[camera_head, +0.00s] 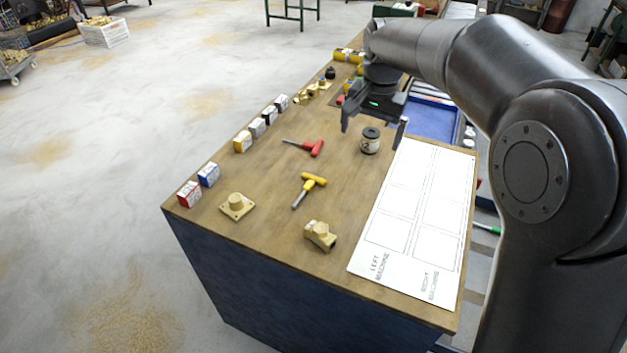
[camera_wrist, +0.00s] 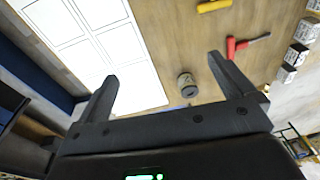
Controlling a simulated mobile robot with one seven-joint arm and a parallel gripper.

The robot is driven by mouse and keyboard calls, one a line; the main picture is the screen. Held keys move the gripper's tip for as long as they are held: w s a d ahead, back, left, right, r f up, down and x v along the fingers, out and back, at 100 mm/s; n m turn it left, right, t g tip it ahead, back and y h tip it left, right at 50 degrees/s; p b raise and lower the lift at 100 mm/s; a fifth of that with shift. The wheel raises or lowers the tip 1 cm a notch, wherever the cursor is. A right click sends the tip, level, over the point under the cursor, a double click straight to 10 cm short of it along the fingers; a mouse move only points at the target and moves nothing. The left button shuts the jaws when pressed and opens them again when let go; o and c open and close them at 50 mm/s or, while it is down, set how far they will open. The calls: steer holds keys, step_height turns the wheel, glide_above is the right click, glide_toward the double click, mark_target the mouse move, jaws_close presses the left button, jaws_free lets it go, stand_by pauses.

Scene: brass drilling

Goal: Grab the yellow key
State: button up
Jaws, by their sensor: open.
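The yellow key (camera_head: 310,189) is a T-handled tool with a yellow handle and a grey metal shaft. It lies on the wooden bench top, its shaft pointing toward the front left. In the wrist view only its yellow handle (camera_wrist: 213,5) shows, at the top edge. My gripper (camera_head: 374,137) is open and empty above the bench, farther back than the yellow key and to its right. Its two fingers are spread wide in the wrist view (camera_wrist: 160,70). A red T-handled key (camera_head: 309,147) lies behind the yellow one; the wrist view shows it too (camera_wrist: 245,43).
A small dark-topped can (camera_head: 370,142) stands near my gripper. A printed white sheet (camera_head: 411,225) covers the right side of the bench (camera_head: 265,238). Brass parts (camera_head: 237,207) (camera_head: 320,236) lie in front. Small boxes (camera_head: 243,141) line the left edge. A blue tray (camera_head: 433,121) is behind.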

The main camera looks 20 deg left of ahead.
steer(key=g, duration=0.1)
glide_above(312, 179)
step_height(312, 179, down, 9)
steer(key=shift+h, duration=0.3)
steer(key=f, duration=0.5)
steer(key=shift+a+f, duration=0.2)
steer(key=shift+a, duration=0.05)
steer(key=shift+w+d+f, duration=0.1)
steer(key=shift+d+f, duration=0.05)
steer(key=shift+f, duration=1.3)
steer(key=shift+d+f, duration=0.15)
steer(key=shift+f, duration=1.25)
steer(key=c, duration=1.1)
steer(key=shift+r, duration=0.1)
